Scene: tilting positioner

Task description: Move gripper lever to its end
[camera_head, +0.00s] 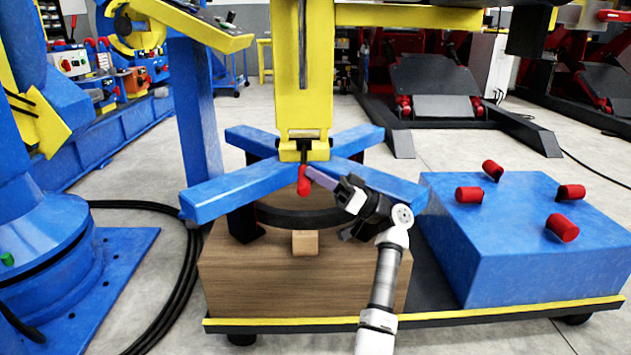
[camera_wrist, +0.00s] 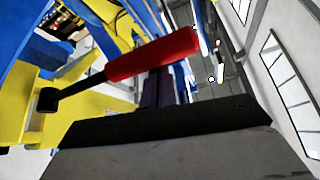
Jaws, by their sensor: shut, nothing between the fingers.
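The gripper lever is a red handle (camera_head: 304,181) on a short black rod, hanging down and slightly tilted at the foot of the yellow upright (camera_head: 304,110). My gripper (camera_head: 317,177) comes from the lower right, and its purple fingertips are right beside the red handle. In the wrist view the red handle (camera_wrist: 152,55) lies across the picture, its black rod running left to a yellow bracket (camera_wrist: 40,105). My purple fingers (camera_wrist: 160,88) show behind the handle, partly hidden by it. They are shut with nothing between them. I cannot tell whether they touch the handle.
Blue beams (camera_head: 228,192) spread out around the foot of the upright, above a wooden block (camera_head: 250,270). A blue box (camera_head: 490,240) with several red cylindrical knobs stands to the right. A black cable (camera_head: 185,260) lies on the floor at left. Open floor shows at the back right.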

